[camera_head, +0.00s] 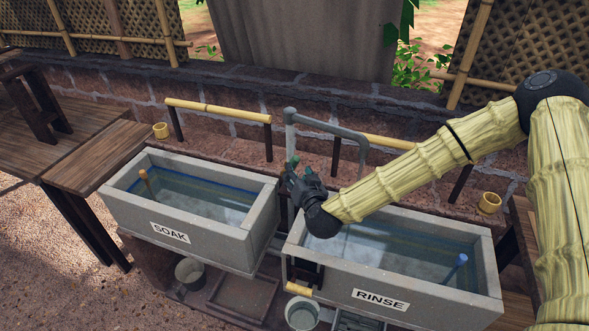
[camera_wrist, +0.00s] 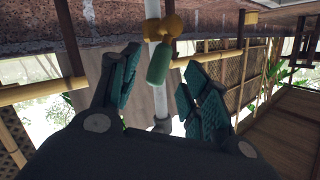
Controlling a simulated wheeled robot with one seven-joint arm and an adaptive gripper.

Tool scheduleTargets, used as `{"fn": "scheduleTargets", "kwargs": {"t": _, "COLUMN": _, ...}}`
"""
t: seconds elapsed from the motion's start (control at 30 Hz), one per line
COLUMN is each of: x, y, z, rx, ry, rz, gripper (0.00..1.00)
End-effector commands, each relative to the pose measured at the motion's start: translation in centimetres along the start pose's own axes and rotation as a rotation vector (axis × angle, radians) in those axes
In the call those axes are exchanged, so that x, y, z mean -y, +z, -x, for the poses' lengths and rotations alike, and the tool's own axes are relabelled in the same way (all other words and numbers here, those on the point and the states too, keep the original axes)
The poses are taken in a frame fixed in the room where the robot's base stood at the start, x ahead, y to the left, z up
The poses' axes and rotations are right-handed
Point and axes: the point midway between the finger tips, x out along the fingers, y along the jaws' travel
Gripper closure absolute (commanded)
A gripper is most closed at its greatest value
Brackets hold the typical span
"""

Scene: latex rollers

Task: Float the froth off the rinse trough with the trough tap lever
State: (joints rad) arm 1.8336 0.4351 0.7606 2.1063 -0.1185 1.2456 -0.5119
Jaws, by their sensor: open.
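The rinse trough (camera_head: 335,275) is a grey stone basin at the lower right, labelled RINSE. It holds bluish water with pale patches; I cannot tell clearly which are froth. A grey tap pipe (camera_head: 325,126) rises between the two troughs and bends over to the right. The trough tap lever (camera_wrist: 159,62) has a green grip on a brass-yellow fitting on the pipe. My gripper (camera_head: 292,172) is open at the pipe, above the rinse trough's left end. In the wrist view, the green grip shows between my spread teal finger pads (camera_wrist: 162,82); contact is not clear.
The soak trough (camera_head: 200,240) stands on the left with a brown stick in it. A blue stick (camera_head: 455,268) stands in the rinse trough. Bamboo rails (camera_head: 218,110) and a brick ledge run behind. Buckets (camera_head: 302,313) sit below. A wooden table (camera_head: 100,157) stands at far left.

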Motion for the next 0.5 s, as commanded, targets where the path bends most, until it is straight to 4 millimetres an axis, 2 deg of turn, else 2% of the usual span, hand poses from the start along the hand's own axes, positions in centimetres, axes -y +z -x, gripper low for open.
{"fn": "scheduleTargets", "kwargs": {"t": 0.1, "x": 0.0, "y": 0.0, "z": 2.1, "rx": 0.001, "ry": -0.001, "rz": -0.001, "gripper": 0.54}}
{"fn": "scheduleTargets", "kwargs": {"t": 0.23, "x": 0.0, "y": 0.1, "z": 3.7, "rx": 0.001, "ry": -0.001, "rz": 0.0, "gripper": 0.54}}
{"fn": "scheduleTargets", "kwargs": {"t": 0.5, "x": 0.0, "y": 0.0, "z": 5.1, "rx": 0.0, "ry": 0.0, "rz": 0.0, "gripper": 0.54}}
